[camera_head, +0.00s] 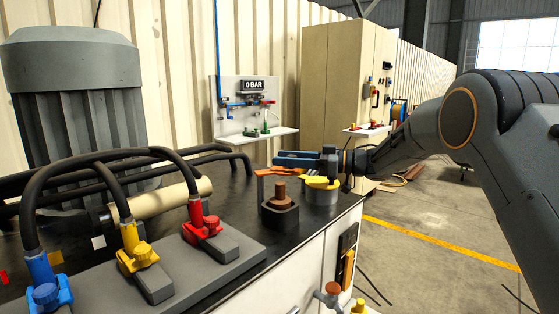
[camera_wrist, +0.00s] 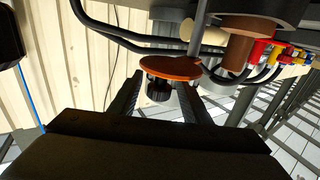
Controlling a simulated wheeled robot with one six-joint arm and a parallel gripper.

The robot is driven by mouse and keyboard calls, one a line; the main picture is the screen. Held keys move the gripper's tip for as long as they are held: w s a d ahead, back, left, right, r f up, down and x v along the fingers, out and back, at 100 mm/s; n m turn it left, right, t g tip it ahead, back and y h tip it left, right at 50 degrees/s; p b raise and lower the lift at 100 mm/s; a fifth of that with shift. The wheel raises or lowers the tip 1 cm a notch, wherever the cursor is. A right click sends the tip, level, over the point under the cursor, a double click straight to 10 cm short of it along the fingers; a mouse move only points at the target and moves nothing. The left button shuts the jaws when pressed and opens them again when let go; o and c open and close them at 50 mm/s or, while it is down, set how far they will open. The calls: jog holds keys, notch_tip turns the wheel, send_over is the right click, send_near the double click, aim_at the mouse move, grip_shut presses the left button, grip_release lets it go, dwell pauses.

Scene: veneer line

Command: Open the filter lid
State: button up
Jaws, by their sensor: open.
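My gripper (camera_head: 299,159) is at the end of the arm, reaching in from the right over the dark bench top. In the wrist view, its two fingers (camera_wrist: 159,97) stand apart. A flat orange disc (camera_wrist: 170,67), probably the filter lid, is just beyond the fingertips, with a small dark round part (camera_wrist: 158,90) between the fingers. A thin grey rod (camera_wrist: 199,35) meets the disc. In the head view, an orange piece (camera_head: 270,172) shows below the gripper. A grey canister (camera_head: 321,197) with a yellow top stands under the wrist. I cannot tell whether anything touches.
A copper-brown post on a dark block (camera_head: 281,214) stands close by the gripper. Blue, yellow and red valves (camera_head: 205,226) with black hoses fill the bench front left. A large grey motor (camera_head: 75,90) stands behind. A gauge panel reading 0 BAR (camera_head: 252,86) is at the back.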

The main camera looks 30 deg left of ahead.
jog(key=shift+b+v, duration=0.35)
jog(key=shift+v, duration=2.35)
